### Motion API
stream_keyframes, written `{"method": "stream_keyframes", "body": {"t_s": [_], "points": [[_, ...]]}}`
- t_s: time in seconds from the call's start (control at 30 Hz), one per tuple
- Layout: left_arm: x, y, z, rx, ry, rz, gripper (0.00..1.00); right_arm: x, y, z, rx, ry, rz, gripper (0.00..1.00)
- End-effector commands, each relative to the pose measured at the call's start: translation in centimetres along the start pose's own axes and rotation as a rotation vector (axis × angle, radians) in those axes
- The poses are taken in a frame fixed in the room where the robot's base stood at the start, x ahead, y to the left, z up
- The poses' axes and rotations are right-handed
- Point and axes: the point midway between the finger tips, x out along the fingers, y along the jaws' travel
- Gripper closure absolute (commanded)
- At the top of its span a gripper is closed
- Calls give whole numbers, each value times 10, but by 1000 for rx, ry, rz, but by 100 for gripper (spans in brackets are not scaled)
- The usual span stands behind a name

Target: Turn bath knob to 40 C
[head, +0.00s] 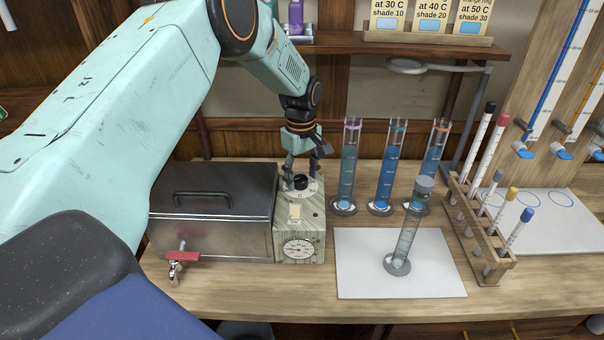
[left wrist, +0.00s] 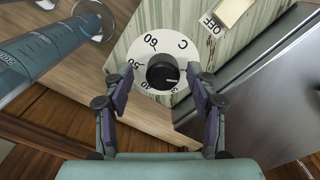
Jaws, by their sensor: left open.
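The bath knob (head: 301,182) is black and sits on a round white dial on top of the bath's control box (head: 312,225). In the left wrist view the knob (left wrist: 162,72) is in the middle of the dial (left wrist: 143,52), which shows 60, 50 and C; the lower numbers are partly hidden. My left gripper (head: 302,160) points down over the knob. Its open fingers (left wrist: 163,88) stand either side of the knob with visible gaps. My right gripper is not in view.
The lidded metal bath (head: 212,205) with a red-handled tap (head: 182,257) stands left of the box. Blue-filled cylinders (head: 348,170) stand close to its right. A white mat (head: 345,275) holds another cylinder (head: 405,245). A wooden tube rack (head: 480,240) is farther right.

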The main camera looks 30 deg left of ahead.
Motion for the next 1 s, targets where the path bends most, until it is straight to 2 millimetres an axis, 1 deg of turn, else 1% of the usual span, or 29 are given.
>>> {"method": "stream_keyframes", "body": {"t_s": [0.1,0.3,0.33,0.9,0.97,1.0], "points": [[4,0,-1,0,0,-1,42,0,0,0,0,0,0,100],[4,1,-2,0,0,0,42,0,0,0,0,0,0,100],[4,2,-2,0,0,0,44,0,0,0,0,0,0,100],[3,2,-3,0,1,1,92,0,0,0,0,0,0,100],[3,2,-3,0,1,1,96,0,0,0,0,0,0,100],[3,2,-3,1,1,1,96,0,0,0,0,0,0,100]]}}
